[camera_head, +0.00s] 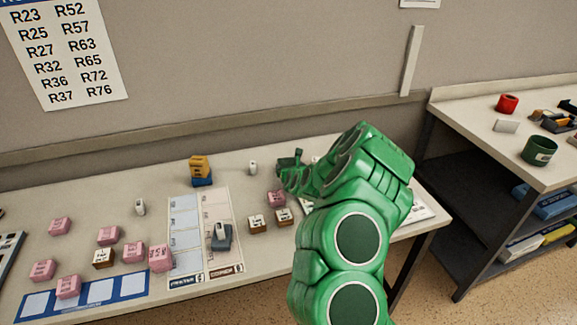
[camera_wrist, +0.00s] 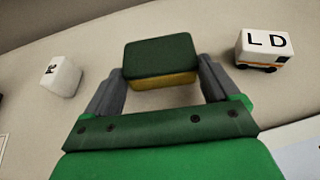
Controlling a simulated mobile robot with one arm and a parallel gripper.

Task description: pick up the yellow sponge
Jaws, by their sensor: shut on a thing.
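The yellow sponge (camera_wrist: 162,80), with a dark green top layer, sits between the two grey fingers of my gripper (camera_wrist: 160,72) in the wrist view. The fingers press on its left and right sides, so my gripper is shut on it. In the head view my green arm reaches over the right part of the table, and my gripper (camera_head: 291,172) is near the table's back. The sponge is too small and dark there to make out clearly. I cannot tell whether it touches the table.
A white block marked LD (camera_wrist: 264,50) and a small white block (camera_wrist: 61,76) flank the sponge. On the table, a yellow-and-blue stack (camera_head: 201,170), several pink blocks (camera_head: 108,235) and printed mats (camera_head: 187,258) lie to the left. A side shelf (camera_head: 480,119) stands at right.

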